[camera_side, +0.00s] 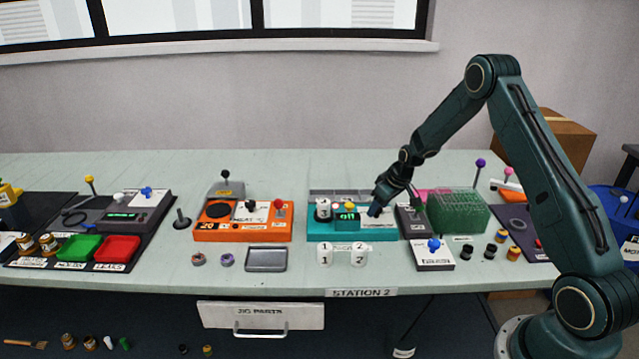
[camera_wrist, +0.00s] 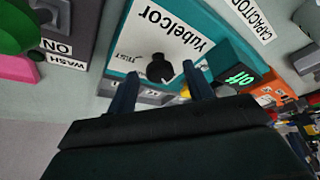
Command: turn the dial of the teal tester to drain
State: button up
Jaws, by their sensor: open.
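The teal tester (camera_side: 320,236) stands at the middle right of the table in the side view. A green-lit display (camera_wrist: 238,78) on the tester seems to read "off". My gripper (camera_side: 376,210) is over the tester's right part. In the wrist view my gripper (camera_wrist: 160,88) is open, with the dial showing between its fingers. I cannot tell whether they touch it. Any drain mark is not readable.
A dark grey box (camera_side: 411,222) stands close to the tester's right, with a green rack (camera_side: 458,212) beyond it. An orange tester (camera_side: 243,233) stands to the left. White numbered jars (camera_side: 325,254) stand in front.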

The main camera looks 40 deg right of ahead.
jog(key=c, duration=0.9)
jog(key=shift+c, duration=0.2)
jog(key=shift+m, duration=0.4)
jog(key=m, duration=0.1)
jog(key=m+h, duration=0.1)
jog(key=m, duration=0.1)
jog(key=m+h, duration=0.1)
jog(key=m, duration=0.1)
jog(key=shift+a, duration=0.3)
jog(key=m+g+h, duration=0.1)
jog(key=m, duration=0.2)
jog(key=m+g, duration=0.1)
jog(key=m, duration=0.2)
jog(key=shift+w+h, duration=0.2)
jog(key=shift+h, duration=0.2)
jog(key=o, duration=0.9)
